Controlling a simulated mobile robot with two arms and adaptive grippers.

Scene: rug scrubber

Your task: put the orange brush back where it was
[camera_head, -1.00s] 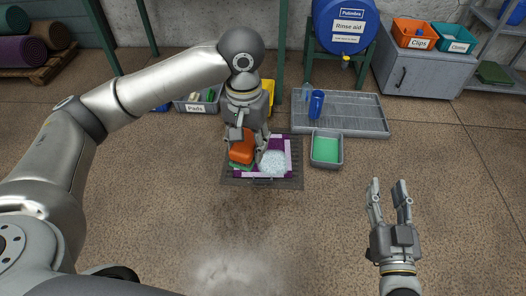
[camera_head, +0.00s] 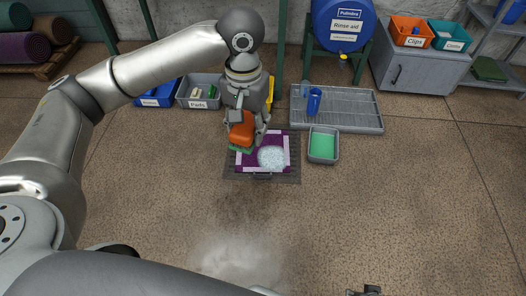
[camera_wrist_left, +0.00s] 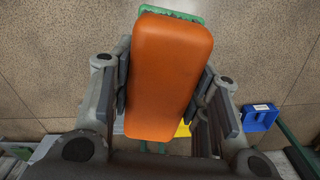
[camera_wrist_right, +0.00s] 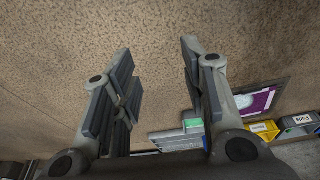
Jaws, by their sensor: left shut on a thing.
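The orange brush (camera_head: 242,132), with green bristles below, is in my left gripper (camera_head: 246,128). In the left wrist view, the brush's orange block (camera_wrist_left: 170,75) sits between both fingers, with a green edge showing beyond it. My left gripper holds it over the far left part of a purple and white rug (camera_head: 242,160). White foam (camera_head: 271,157) covers the rug's right middle. My right gripper (camera_wrist_right: 160,65) is open and empty in its wrist view; only a bit of it shows at the head view's bottom edge.
The rug lies on a dark floor grate (camera_head: 290,176). Behind stand a blue bin (camera_head: 153,102), a grey Pads bin (camera_head: 190,103) and a partly hidden yellow bin (camera_head: 271,88). The front floor is clear.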

